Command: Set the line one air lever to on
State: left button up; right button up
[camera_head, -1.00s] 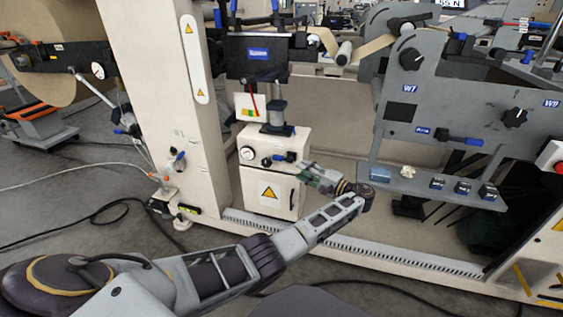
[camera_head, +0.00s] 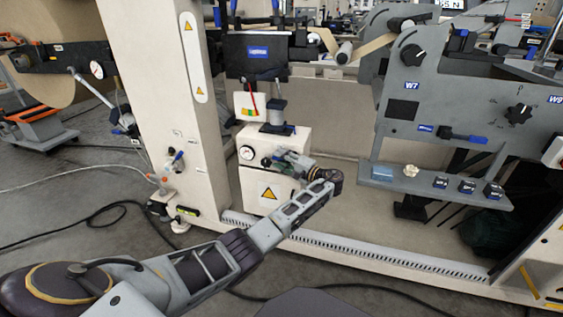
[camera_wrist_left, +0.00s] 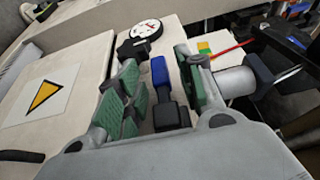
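A lever with a blue handle (camera_wrist_left: 159,72) and a dark base (camera_wrist_left: 171,113) shows in the left wrist view, on the cream cabinet (camera_head: 287,195) beside a round white gauge (camera_head: 246,153). I cannot read a label that names it as line one. My left gripper (camera_head: 283,158) is at the cabinet's upper front and hides most of this lever in the head view. In the left wrist view its green-padded fingers stand apart, one on each side of the blue handle, with gaps visible. My right gripper is not in view.
A yellow warning sign (camera_head: 268,194) is on the cabinet door. A cream column (camera_head: 160,100) stands left of it, with another small blue-handled valve (camera_head: 178,156). To the right, a grey panel (camera_head: 455,100) carries knobs and a blue-tipped lever. A black cable lies on the floor.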

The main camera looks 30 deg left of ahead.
pick_arm(q)
jog(key=shift+a, duration=0.1)
jog(key=shift+c, duration=0.3)
jog(key=c, duration=0.5)
grip_shut()
